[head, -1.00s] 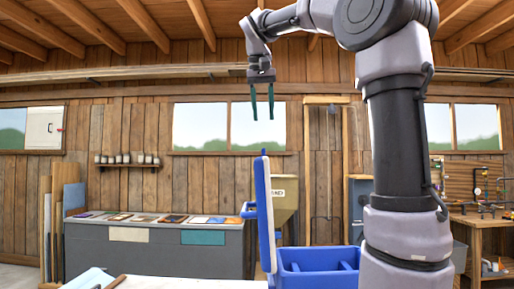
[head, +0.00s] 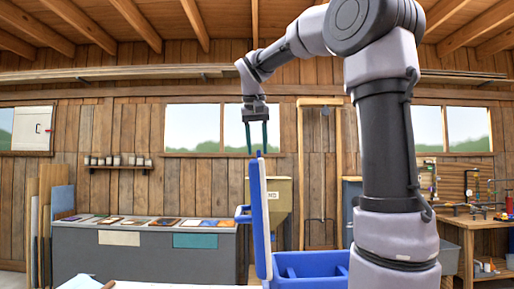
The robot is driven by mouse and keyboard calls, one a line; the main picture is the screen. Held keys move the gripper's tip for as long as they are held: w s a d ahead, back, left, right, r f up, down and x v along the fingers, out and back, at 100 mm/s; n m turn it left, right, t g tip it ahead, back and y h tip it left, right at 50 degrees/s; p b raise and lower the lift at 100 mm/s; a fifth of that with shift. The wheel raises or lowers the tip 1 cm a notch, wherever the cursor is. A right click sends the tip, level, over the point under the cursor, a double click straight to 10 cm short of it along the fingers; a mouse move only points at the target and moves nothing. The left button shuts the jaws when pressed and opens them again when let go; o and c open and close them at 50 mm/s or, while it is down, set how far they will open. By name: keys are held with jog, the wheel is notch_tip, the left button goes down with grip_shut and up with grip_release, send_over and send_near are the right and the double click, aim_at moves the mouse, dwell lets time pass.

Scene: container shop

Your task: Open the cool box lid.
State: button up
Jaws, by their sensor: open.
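The blue cool box (head: 310,266) stands at the lower middle of the head view, partly hidden behind my arm. Its lid (head: 260,215), blue with a white inner side, stands upright at the box's left edge, so the blue inside shows. A blue handle (head: 242,214) sticks out to the left of the lid. My gripper (head: 257,150) points down with its two dark green fingers apart and empty. The fingertips appear just above the lid's top edge; I cannot tell whether they touch it.
A grey counter (head: 145,255) with several flat sample panels runs along the back left. A tan bin (head: 283,200) stands behind the lid. A wooden workbench (head: 478,235) with tools is at the right. The air around my gripper is clear.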

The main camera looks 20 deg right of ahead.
jog(key=shift+f, duration=0.15)
grip_shut()
dwell(1.4)
